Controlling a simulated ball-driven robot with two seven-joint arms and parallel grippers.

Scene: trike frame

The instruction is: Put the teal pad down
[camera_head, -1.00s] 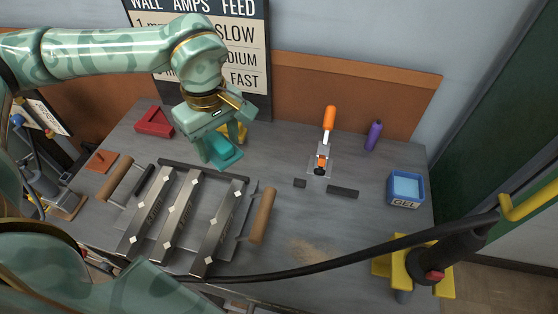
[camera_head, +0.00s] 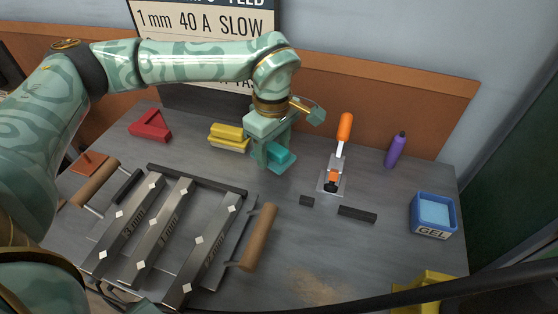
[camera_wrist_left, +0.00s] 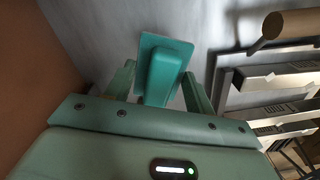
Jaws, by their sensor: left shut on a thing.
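The teal pad (camera_head: 281,158) is between the fingers of my left gripper (camera_head: 270,155), over the back middle of the grey table. In the left wrist view, the teal pad (camera_wrist_left: 164,70) has a flat plate with a raised block, and the left gripper's fingers (camera_wrist_left: 160,88) are on either side of the block. I cannot tell whether the pad touches the table or hangs just above it. My right gripper is not in view.
A yellow block (camera_head: 228,135) lies just left of the pad, and a red angle piece (camera_head: 150,126) farther left. An orange-handled clamp (camera_head: 338,160) stands to the right, with dark bars (camera_head: 357,214) before it. Steel bars (camera_head: 165,235) fill the front left. A blue gel tub (camera_head: 432,215) stands right.

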